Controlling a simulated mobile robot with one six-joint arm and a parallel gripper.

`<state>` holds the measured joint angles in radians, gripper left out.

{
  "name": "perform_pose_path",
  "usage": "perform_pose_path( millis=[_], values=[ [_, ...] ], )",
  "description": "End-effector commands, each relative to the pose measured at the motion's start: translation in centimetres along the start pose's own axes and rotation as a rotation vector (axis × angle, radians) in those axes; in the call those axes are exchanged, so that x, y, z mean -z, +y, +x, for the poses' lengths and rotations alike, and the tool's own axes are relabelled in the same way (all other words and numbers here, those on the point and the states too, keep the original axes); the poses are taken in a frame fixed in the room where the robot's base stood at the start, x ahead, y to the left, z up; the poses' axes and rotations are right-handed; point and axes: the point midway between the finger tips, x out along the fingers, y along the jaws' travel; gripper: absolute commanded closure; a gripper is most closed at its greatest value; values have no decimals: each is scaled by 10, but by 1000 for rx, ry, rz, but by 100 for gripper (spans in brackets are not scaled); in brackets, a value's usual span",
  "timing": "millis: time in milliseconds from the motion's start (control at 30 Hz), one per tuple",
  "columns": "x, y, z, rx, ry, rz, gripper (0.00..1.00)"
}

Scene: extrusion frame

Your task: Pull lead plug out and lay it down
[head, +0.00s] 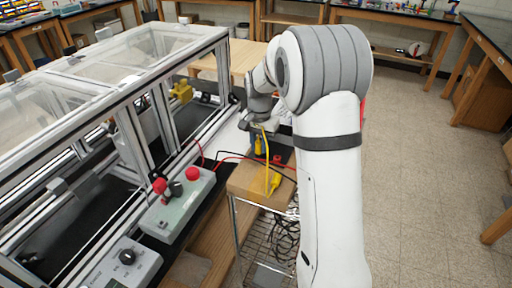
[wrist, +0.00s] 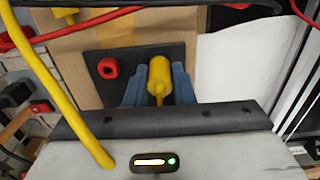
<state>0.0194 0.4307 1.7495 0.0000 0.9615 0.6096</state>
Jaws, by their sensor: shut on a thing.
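A yellow lead plug (wrist: 160,72) is between the blue fingers of my gripper (wrist: 158,88) in the wrist view, and the fingers are shut on it. The plug is over a black socket plate (wrist: 92,91) that has a red socket (wrist: 108,68) to the left. I cannot tell whether the plug's tip sits in a socket, as it is hidden. In the head view the plug (head: 258,147) shows small below my gripper. A yellow lead (head: 266,150) hangs down to a second yellow plug (head: 273,182) on a wooden top.
A framed clear enclosure (head: 150,60) fills the left. Red and black leads cross near the plate. A wire rack (head: 270,235) stands below. Floor at right is free.

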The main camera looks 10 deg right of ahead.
Motion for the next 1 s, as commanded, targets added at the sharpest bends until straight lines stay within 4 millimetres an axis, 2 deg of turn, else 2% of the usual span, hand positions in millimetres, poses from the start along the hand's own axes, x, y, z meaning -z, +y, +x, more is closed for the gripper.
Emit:
perform_pose_path(
  millis=[33,167,533,1000],
  values=[
    [0,0,0,0,0,0,90],
    [0,0,0,0,0,0,100],
    [0,0,-3,0,1,0,100],
    [0,0,-22,1,1,0,100]
  ],
)
